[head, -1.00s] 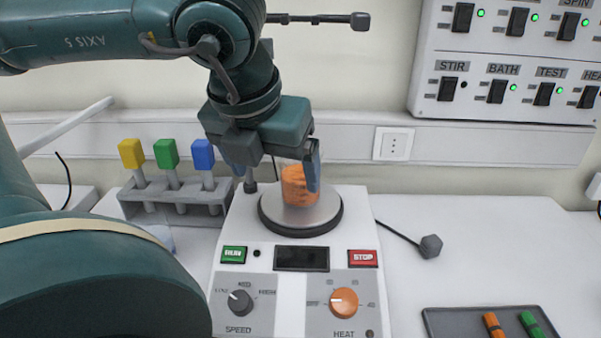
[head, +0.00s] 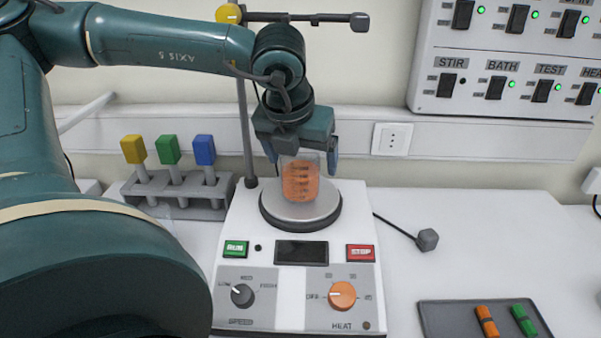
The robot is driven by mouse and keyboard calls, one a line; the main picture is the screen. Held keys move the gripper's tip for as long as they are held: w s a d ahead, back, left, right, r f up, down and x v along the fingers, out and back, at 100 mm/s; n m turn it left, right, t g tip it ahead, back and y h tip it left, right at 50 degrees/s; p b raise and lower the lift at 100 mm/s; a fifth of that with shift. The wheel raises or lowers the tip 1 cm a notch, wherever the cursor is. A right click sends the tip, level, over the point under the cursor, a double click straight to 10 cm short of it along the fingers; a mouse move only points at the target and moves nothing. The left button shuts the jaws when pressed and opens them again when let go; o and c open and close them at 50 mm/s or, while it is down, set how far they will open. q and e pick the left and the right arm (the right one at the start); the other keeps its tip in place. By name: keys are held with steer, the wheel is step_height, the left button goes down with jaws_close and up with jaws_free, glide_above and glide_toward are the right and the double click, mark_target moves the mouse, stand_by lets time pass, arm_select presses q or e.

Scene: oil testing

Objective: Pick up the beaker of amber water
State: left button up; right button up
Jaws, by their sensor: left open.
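The beaker of amber water (head: 300,181) stands upright on the round plate (head: 289,210) of the hot-plate stirrer (head: 232,218). Its liquid looks orange, and its clear rim shows above the liquid. My left gripper (head: 305,165) is open, pointing down, at the upper part of the beaker. One blue finger shows right of the rim; the other shows partly at the left. I cannot tell whether the fingers touch the glass. My right gripper is not in view.
A grey rack (head: 190,205) with yellow, green and blue-topped tools stands left. A stand rod (head: 246,130) rises behind the plate. A probe (head: 427,239) on a cable lies right. A dark tray (head: 450,318) holds orange and green items. The white bench (head: 480,225) is mostly clear at right.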

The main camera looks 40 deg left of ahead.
arm_select(q)
steer(key=shift+c, duration=0.5)
steer(key=c, duration=1.1)
steer(key=shift+c, duration=0.2)
